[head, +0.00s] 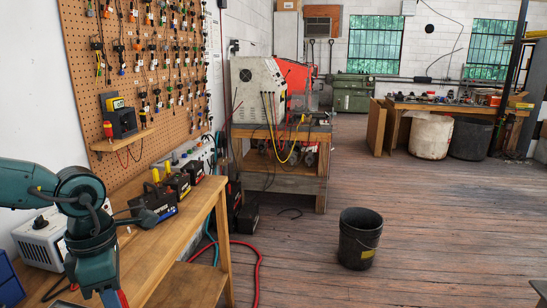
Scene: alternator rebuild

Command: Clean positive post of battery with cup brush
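Several dark batteries stand in a row on the wooden bench at the left. The nearest battery (161,203) has a blue lower edge, and another battery (178,184) with a red top edge stands behind it. A third battery (194,172) is farther back. Their posts are too small to tell apart, and I cannot tell which battery the task means. I cannot make out a cup brush. My teal left arm comes in from the left over the near end of the bench and runs out at the bottom edge. Neither gripper's fingers show.
A pegboard (150,95) with many hanging tools is above the bench (165,245). A white box (38,243) is at its near end. A welder-like machine (255,85) is on a farther table. A black bucket (359,238) stands on the floor. A red hose (258,270) lies beside the bench; floor to the right is open.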

